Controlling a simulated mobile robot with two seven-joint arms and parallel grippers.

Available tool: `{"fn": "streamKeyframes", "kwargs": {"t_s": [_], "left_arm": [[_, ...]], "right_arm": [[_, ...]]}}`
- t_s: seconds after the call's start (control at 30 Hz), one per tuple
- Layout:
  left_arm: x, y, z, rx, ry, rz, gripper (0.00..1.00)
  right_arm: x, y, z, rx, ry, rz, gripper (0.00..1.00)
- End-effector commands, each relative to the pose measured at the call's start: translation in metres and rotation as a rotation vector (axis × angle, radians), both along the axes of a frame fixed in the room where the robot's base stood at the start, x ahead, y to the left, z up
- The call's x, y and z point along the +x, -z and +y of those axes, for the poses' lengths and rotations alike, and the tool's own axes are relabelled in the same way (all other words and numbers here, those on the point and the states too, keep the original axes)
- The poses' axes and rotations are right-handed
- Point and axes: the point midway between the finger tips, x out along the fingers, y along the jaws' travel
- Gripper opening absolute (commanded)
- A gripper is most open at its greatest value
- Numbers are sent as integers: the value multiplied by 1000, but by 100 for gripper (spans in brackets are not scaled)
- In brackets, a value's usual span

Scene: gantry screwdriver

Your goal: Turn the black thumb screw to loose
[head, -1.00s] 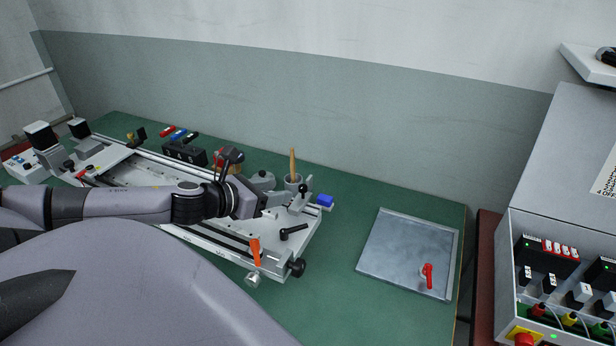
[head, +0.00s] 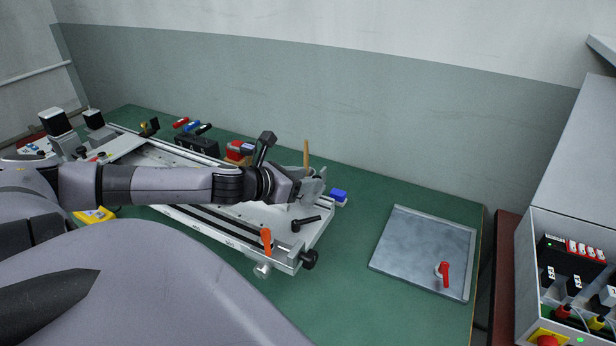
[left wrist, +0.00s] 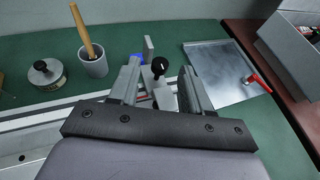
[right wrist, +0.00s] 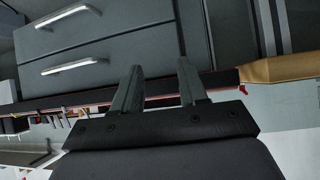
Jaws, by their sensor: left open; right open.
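A black knob with a white mark, which looks like the thumb screw (left wrist: 159,67), stands upright on a grey block in the left wrist view. It shows in the gap between the fingers of my open left gripper (left wrist: 160,76), with no clear contact on either side. In the head view my left gripper (head: 312,186) is over the right end of the light metal gantry (head: 282,252) and hides the knob. My right gripper (right wrist: 160,70) is open and empty, facing a dark drawer cabinet, away from the gantry.
A black lever (head: 305,222), an orange lever (head: 267,240) and another black knob (head: 310,260) are on the gantry's near right end. A cup with a wooden handle (left wrist: 92,58) and a round weight (left wrist: 46,74) stand behind. A metal plate with a red lever (head: 444,272) lies right.

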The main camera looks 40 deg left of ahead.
Motion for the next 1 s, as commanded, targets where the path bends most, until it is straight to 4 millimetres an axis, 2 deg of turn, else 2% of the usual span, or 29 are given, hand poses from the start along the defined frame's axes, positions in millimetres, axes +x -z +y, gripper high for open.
{"fn": "streamKeyframes", "kwargs": {"t_s": [0.27,0.7,0.73,0.87,1.0], "left_arm": [[10,3,-1,-1,1,-2,48],[12,5,-2,0,2,0,48],[12,5,-2,0,2,0,45],[12,5,-2,0,2,0,2],[12,5,-2,0,2,0,0]], "right_arm": [[0,4,0,0,0,-1,43],[1,4,0,0,0,-2,43],[1,4,0,0,0,-2,43],[1,4,0,1,0,-3,43],[1,3,0,1,0,-3,43]]}}
